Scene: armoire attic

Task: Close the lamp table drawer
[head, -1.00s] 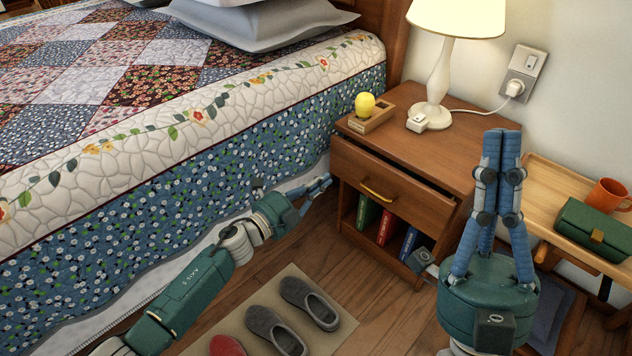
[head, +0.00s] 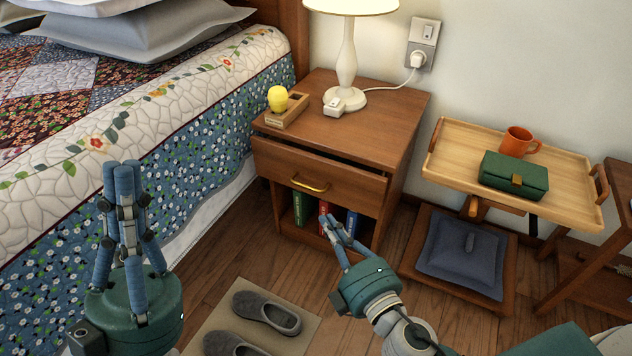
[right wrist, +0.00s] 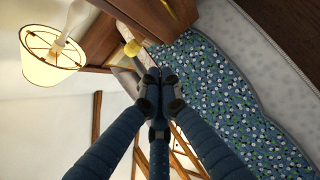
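The lamp table (head: 392,107) is brown wood and stands beside the bed. Its drawer (head: 345,190) has a brass handle (head: 310,184) and sits slightly open, with a dark gap between its front and the tabletop. My right gripper (head: 330,222) is low in front of the table, below the handle, before the open shelf. Its fingertips meet with nothing between them in the right wrist view (right wrist: 154,76). My left gripper (head: 124,168) points up in front of the bed, left of the table, fingers together and empty. Whether the right fingertips touch the table is unclear.
A lamp (head: 347,60) and a wooden holder (head: 288,111) with a yellow object stand on the tabletop. The bed (head: 215,120) is close on the left. A tray table (head: 455,150) stands right. Slippers (head: 268,312) lie on a mat in front.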

